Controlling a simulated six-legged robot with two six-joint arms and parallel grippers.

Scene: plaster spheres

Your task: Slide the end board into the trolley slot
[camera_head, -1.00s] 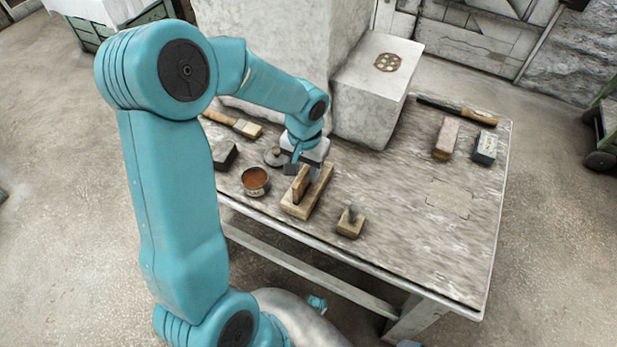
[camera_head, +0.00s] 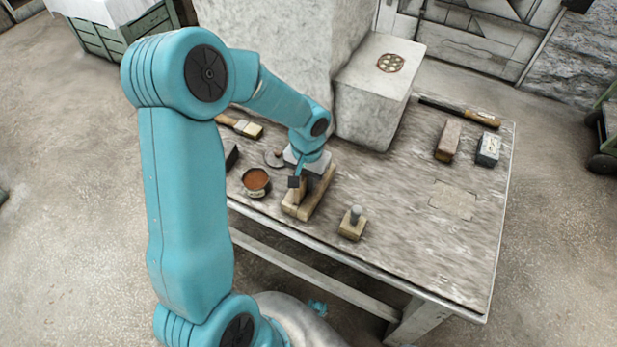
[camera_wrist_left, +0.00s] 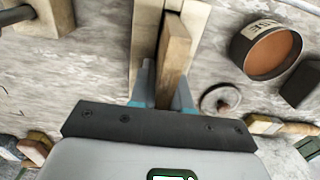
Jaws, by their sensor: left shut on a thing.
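My left gripper (camera_head: 304,184) is over a wooden float on the bench and hides part of it. In the left wrist view its fingers (camera_wrist_left: 163,98) are shut on the float's upright wooden handle (camera_wrist_left: 175,55). The float's flat base board (camera_wrist_left: 145,30) lies beneath; in the head view the base (camera_head: 322,197) appears to rest on the bench. No end board or slot can be made out. A dark-wheeled green trolley (camera_head: 603,163) is cut off at the right edge. My right gripper cannot be made out.
The bench (camera_head: 400,215) also bears a tin of brown stuff (camera_head: 256,181), a brush (camera_head: 240,126), a small block with a grey peg (camera_head: 352,223), a reddish block (camera_head: 448,140) and a dark block (camera_head: 488,149). A big plaster block (camera_head: 372,95) stands behind. The bench's right front is clear.

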